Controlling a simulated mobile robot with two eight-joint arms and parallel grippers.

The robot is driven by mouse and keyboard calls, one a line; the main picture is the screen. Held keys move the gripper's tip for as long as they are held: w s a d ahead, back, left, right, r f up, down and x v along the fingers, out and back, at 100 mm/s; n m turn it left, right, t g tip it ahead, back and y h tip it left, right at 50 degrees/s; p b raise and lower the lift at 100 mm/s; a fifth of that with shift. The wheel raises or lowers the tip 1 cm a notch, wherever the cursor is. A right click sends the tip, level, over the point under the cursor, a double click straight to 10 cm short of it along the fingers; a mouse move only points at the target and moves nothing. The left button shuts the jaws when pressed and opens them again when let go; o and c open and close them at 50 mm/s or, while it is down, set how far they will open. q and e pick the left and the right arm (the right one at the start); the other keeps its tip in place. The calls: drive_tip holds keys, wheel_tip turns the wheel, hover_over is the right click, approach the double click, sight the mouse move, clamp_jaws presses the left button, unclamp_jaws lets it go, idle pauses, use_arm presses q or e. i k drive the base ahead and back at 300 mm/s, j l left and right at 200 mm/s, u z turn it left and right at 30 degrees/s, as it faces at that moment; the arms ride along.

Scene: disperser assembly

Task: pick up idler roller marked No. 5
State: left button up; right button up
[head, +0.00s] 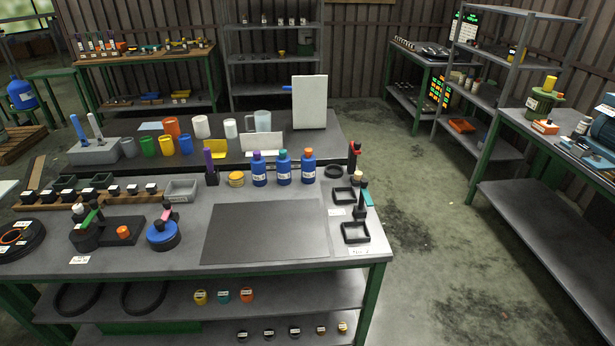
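No part marked No. 5 can be read in the head view; the labels are too small. A row of several small dark and yellow tagged parts lies on the bottom shelf of the near bench, including one at its right end (343,327) and one at its left end (242,335). They may be rollers, but I cannot tell which number each bears. Neither of my grippers shows in the view.
The near bench has a bare dark mat (265,231), several blue bottles (283,168) behind it, and square black frames (355,232) at its right edge. Its middle shelf holds yellow, teal and orange pots (223,296). Open floor (450,240) lies between it and the right bench (555,215).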

sight(283, 167)
drive_tip(key=i+u, duration=0.35)
drive_tip(key=i+l+u, duration=0.15)
drive_tip(key=i+u, duration=0.2)
drive_tip(key=i+l+u, duration=0.35)
drive_tip(key=k+j, duration=0.05)
drive_tip(key=j, duration=0.05)
